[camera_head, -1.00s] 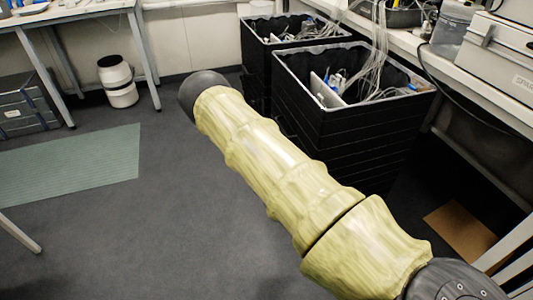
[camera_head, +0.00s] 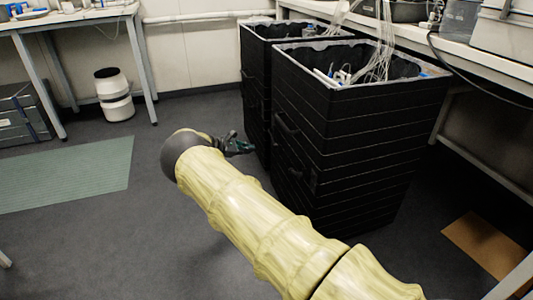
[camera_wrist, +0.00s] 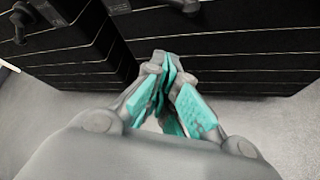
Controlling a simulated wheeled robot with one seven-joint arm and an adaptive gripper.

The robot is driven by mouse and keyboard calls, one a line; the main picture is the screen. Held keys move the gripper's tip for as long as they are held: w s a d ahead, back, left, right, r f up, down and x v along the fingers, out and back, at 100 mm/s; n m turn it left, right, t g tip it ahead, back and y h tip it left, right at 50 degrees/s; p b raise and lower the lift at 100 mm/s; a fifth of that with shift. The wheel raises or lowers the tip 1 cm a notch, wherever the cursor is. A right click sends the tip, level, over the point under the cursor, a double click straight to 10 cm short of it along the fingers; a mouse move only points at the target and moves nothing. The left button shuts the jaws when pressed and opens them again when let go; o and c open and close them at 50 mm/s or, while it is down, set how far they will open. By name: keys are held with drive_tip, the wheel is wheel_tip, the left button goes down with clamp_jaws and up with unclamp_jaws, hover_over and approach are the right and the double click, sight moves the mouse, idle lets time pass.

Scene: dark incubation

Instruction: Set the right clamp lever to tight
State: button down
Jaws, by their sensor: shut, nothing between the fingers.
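My gripper (camera_head: 238,146) is low, in front of the two black stacked bins. In the wrist view its teal-padded fingers (camera_wrist: 166,75) are together, with nothing between them. The nearer, right bin (camera_head: 365,140) has a dark handle-like part (camera_head: 287,124) on its front side, and a small dark part (camera_head: 312,180) lower down. In the wrist view, a dark lever-like part (camera_wrist: 22,20) sticks out from the left bin, and another dark part (camera_wrist: 186,6) shows at the top edge on the right bin. I cannot tell for sure which is the right clamp lever, or its setting.
The left bin (camera_head: 248,90) stands close beside the right one; both are open on top and hold tubing. Benches run along the back left and right. A white canister (camera_head: 114,95) and a green mat (camera_head: 70,175) are to the left. The floor in front is clear.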

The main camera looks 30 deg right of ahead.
sight(273, 139)
drive_tip(key=shift+w+a+r, duration=0.1)
drive_tip(key=shift+w+r, duration=0.05)
drive_tip(key=shift+r, duration=0.05)
drive_tip(key=b+x, duration=0.4)
drive_tip(key=x, duration=0.6)
drive_tip(key=shift+s+r+b, duration=0.2)
drive_tip(key=shift+s+r, duration=0.3)
drive_tip(key=shift+r, duration=0.35)
drive_tip(key=shift+s+r+b, duration=0.2)
drive_tip(key=shift+s+r, duration=0.3)
drive_tip(key=shift+r, duration=0.35)
drive_tip(key=shift+s+d+r, duration=0.1)
drive_tip(key=shift+d, duration=0.2)
